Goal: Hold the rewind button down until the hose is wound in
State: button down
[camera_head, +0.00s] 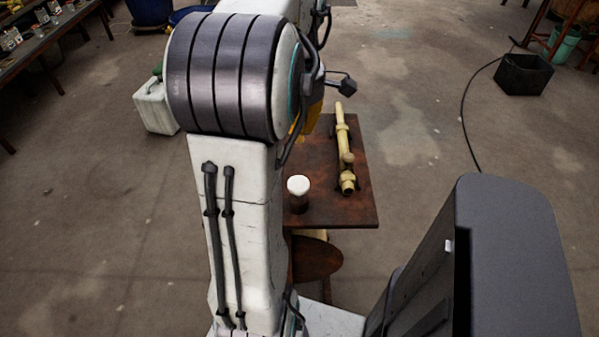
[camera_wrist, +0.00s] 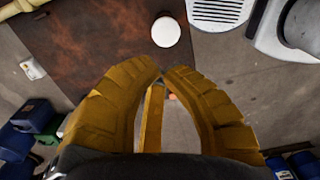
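My gripper (camera_wrist: 162,74) has two yellow fingers, their tips together or nearly so, with nothing seen held at the tips. In the head view only a bit of yellow (camera_head: 312,118) shows behind my arm. A white-topped round thing (camera_head: 298,186) stands on the brown table; the wrist view shows its white top (camera_wrist: 166,32) just beyond my fingertips, apart from them. I cannot tell whether it is the rewind button. A thin dark hose (camera_head: 464,112) lies curved on the floor at right; its near end is hidden behind a dark grey body.
The brown table (camera_head: 335,208) also bears a yellow pipe-like fitting (camera_head: 343,145). A black bin (camera_head: 523,74) stands near the hose at right. A white canister (camera_head: 155,106) is at left, with a cluttered bench (camera_head: 50,38) behind it. Open floor lies right of the table.

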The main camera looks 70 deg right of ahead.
aim_at(299, 178)
notch_tip(299, 178, down, 13)
jog(key=shift+r+b, duration=0.15)
jog(key=shift+b, duration=0.8)
